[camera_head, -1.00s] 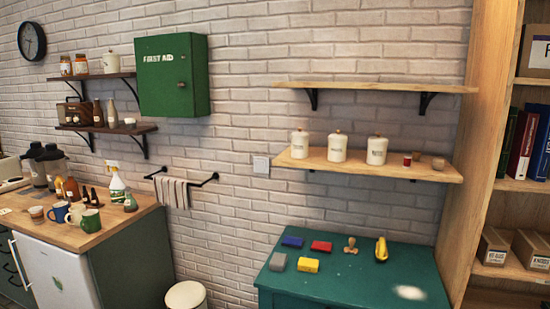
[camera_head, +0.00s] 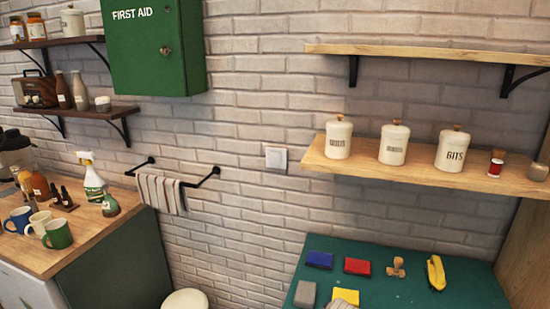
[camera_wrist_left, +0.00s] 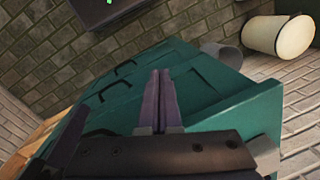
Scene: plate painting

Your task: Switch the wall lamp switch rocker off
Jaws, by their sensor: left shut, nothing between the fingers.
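The wall lamp switch (camera_head: 276,158) is a small white square plate with a rocker on the brick wall. It sits between the towel rail and the lower wooden shelf in the head view. Which way its rocker is tilted is too small to tell. My left gripper (camera_wrist_left: 163,75) shows only in the left wrist view, with its two fingers together and nothing between them. It is in front of a green cabinet, and the switch is not in that view. My right gripper is in neither view.
A towel rail (camera_head: 217,173) with a striped towel (camera_head: 160,194) juts out left of the switch. The wooden shelf (camera_head: 440,172) with canisters juts out to its right. A green table (camera_head: 400,290) with coloured blocks stands below right. The wall around the switch is bare.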

